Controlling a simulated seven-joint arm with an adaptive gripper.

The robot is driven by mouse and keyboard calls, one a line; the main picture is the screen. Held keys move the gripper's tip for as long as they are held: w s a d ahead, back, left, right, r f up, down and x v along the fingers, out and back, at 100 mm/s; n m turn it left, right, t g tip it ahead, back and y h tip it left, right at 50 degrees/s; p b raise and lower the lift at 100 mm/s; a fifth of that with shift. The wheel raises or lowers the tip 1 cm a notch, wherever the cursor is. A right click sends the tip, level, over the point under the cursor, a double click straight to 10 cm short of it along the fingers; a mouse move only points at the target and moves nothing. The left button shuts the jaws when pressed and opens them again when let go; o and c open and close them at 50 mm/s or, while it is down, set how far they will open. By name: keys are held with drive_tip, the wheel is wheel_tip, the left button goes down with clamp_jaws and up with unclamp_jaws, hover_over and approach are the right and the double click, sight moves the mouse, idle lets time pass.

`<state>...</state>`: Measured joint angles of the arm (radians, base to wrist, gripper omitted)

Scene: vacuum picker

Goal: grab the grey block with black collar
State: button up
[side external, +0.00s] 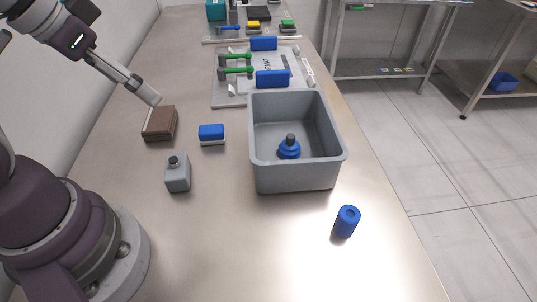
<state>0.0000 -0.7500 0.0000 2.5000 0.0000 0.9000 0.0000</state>
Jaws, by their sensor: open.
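The grey block with a black collar (178,177) stands upright on the table, left of the grey bin. Its dark collar is around the short neck on top. My gripper (152,98) comes in from the upper left as a slim light tool. Its tip is over the brown block (159,122), beyond the grey block and apart from it. I cannot tell whether the tip touches the brown block. Nothing shows held in my gripper.
A blue piece with a dark knob (289,149) is in the bin. A board with green-handled clamps (225,92) lies behind.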

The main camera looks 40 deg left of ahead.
drive_tip(key=n+g, duration=0.6)
drive_tip(key=n, duration=0.9)
approach(174, 161)
drive_tip(key=d, duration=0.1)
drive_tip(key=f, duration=0.7)
drive_tip(key=a+f, duration=0.1)
drive_tip(key=f, duration=0.3)
drive_tip(key=shift+s, duration=0.2)
drive_tip(key=shift+c, duration=0.2)
drive_tip(key=c, duration=1.4)
